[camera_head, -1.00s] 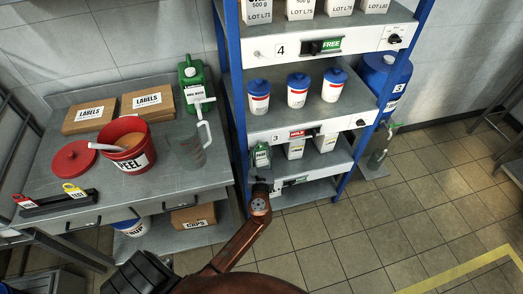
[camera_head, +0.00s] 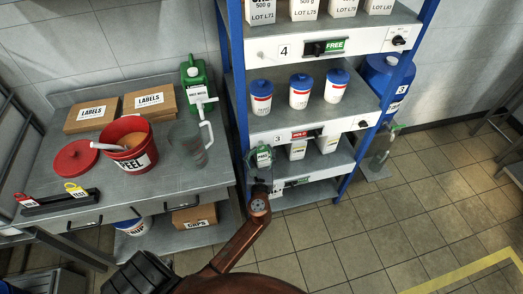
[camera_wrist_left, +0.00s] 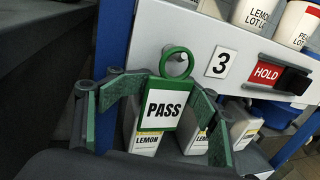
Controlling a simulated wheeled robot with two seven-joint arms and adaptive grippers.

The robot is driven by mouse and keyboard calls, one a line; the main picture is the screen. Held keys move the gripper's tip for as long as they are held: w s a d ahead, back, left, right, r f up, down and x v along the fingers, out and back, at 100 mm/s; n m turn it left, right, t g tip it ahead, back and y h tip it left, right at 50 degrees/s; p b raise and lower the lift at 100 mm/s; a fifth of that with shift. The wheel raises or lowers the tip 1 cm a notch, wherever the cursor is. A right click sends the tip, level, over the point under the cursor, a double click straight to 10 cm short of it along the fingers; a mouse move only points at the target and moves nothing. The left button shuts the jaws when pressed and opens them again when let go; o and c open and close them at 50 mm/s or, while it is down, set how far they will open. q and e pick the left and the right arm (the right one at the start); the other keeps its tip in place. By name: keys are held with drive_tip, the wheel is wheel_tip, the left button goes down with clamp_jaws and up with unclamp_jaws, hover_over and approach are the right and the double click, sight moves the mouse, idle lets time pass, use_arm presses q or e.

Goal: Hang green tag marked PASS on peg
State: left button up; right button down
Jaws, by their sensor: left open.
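The green-framed tag marked PASS (camera_wrist_left: 162,105) is upright against the white shelf front beside the number 3. Its green ring (camera_wrist_left: 166,53) is around the grey peg (camera_wrist_left: 179,66) in the left wrist view. The tag also shows small in the head view (camera_head: 263,155). My left gripper (camera_wrist_left: 158,108) is open, its green-padded fingers apart on either side of the tag. In the head view the left gripper (camera_head: 262,168) is at the left end of that shelf front, with its fingers hard to make out. My right gripper is not seen.
A red HOLD sign (camera_wrist_left: 267,72) with a black slider is right of the peg. White cartons (camera_wrist_left: 195,140) stand on the shelf below, behind the tag. A blue rack post (camera_wrist_left: 113,40) is close on the left. The bench (camera_head: 120,195) holds a red bucket (camera_head: 128,145) and a jug.

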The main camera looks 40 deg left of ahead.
use_arm(q)
drive_tip(key=shift+o, duration=0.3)
drive_tip(key=shift+w+d+r, duration=0.1)
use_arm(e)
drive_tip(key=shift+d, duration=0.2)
use_arm(q)
drive_tip(key=shift+d, duration=0.15)
drive_tip(key=v, duration=0.8)
